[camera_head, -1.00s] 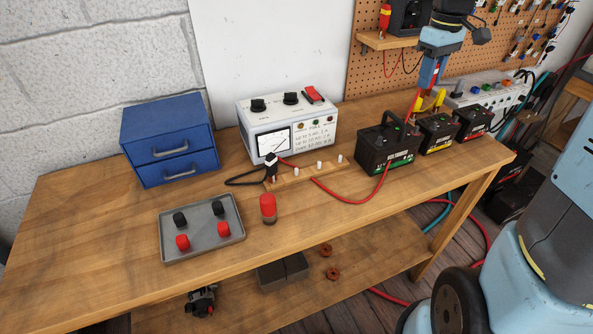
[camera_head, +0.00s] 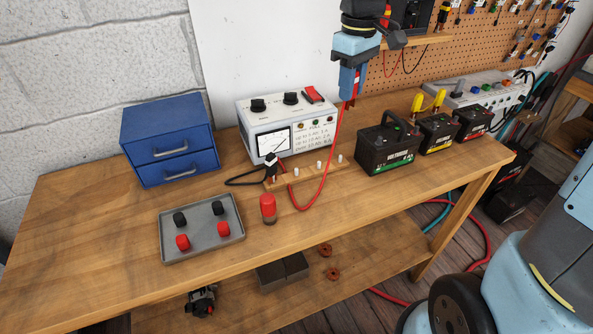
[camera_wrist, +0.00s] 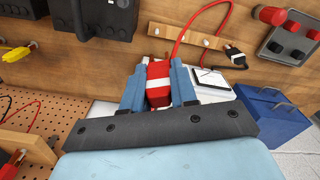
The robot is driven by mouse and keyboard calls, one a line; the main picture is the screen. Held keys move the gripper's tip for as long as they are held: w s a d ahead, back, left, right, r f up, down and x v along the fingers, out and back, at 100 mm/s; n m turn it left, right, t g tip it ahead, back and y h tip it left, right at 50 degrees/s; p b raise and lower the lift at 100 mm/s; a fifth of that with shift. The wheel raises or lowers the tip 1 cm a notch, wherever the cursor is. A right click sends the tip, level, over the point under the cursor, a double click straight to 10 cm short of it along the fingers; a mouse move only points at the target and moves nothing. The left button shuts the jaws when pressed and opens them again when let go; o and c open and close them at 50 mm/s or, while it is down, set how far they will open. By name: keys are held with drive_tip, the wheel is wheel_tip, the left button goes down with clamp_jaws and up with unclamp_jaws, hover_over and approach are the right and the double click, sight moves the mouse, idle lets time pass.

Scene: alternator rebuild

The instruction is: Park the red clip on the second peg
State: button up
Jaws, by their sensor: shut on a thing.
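My gripper (camera_head: 349,92) is shut on the red clip and holds it in the air above the bench, to the right of the meter. In the wrist view the red clip (camera_wrist: 158,72), with a white band, sits between my two blue fingers. A red cable (camera_head: 323,185) hangs from it down to the wooden peg strip. The peg strip (camera_head: 307,175) lies on the bench in front of the meter, with white pegs standing on it. A black clip (camera_head: 270,164) is at its left end. The three pegs to its right look bare; the nearest to the black clip is the second peg (camera_head: 291,168).
The white meter (camera_head: 262,122) stands behind the strip. Several batteries (camera_head: 386,150) stand to the right. A red-capped cylinder (camera_head: 268,208) and a grey tray (camera_head: 200,250) are in front. A blue drawer box (camera_head: 168,130) is at the left.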

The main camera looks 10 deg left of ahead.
drive_tip(key=n, duration=0.2)
hover_over(297, 175)
drive_tip(key=shift+m, duration=0.3)
drive_tip(key=f, duration=1.4)
drive_tip(key=shift+w+a, duration=0.2)
drive_tip(key=shift+w, duration=0.1)
drive_tip(key=shift+f, duration=0.15)
drive_tip(key=shift+f, duration=0.95)
drive_tip(key=o, duration=0.8)
drive_tip(key=shift+o, duration=0.2)
